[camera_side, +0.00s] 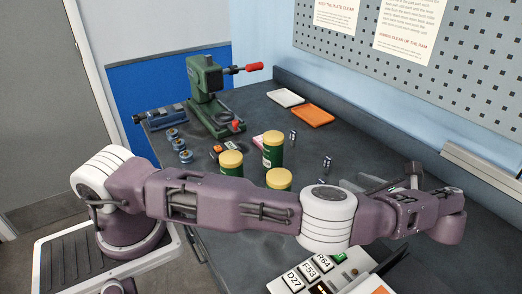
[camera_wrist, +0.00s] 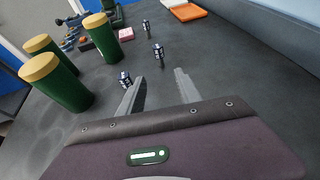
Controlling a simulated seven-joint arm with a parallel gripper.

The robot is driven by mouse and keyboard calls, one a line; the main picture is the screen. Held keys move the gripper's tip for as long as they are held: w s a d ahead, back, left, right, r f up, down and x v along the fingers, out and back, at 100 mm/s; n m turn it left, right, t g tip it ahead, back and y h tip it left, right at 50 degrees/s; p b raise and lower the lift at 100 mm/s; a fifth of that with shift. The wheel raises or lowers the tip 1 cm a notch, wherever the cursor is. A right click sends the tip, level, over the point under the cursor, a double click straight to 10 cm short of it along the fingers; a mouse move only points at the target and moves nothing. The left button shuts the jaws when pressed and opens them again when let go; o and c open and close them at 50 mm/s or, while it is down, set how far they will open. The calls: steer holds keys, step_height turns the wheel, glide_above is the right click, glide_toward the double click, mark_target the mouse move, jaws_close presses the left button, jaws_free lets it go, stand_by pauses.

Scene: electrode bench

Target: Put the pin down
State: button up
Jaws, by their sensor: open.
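Several small dark blue and white pins stand on the dark bench. In the wrist view one pin (camera_wrist: 125,79) is just left of my left finger, outside the jaws. Another pin (camera_wrist: 158,52) stands just beyond the fingertips, and a third pin (camera_wrist: 146,27) is farther back. In the side view my arm hides much of the work near the gripper.
Three green canisters with yellow lids (camera_side: 273,149) stand left of the pins. An orange tray (camera_side: 314,115) and a white tray (camera_side: 286,97) lie at the back. A green press (camera_side: 208,95) stands back left. A labelled holder (camera_side: 305,275) is in front. The bench right of the fingers is clear.

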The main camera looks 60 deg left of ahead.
steer(key=s+a+r+n+g+h, duration=0.2)
steer(key=s+a+r+n+h, duration=0.25)
steer(key=r+n, duration=0.2)
steer(key=s+a+r+n+g+h, duration=0.1)
steer(key=s+a+r+n+h, duration=0.4)
steer(key=r, duration=0.3)
steer(key=s+r+n+t+h, duration=0.4)
steer(key=s+r, duration=0.4)
steer(key=s, duration=0.6)
steer(key=s+d+f+n+t, duration=0.2)
steer(key=s+n, duration=0.2)
steer(key=s, duration=0.7)
steer(key=shift+d, duration=0.2)
steer(key=shift+o, duration=0.5)
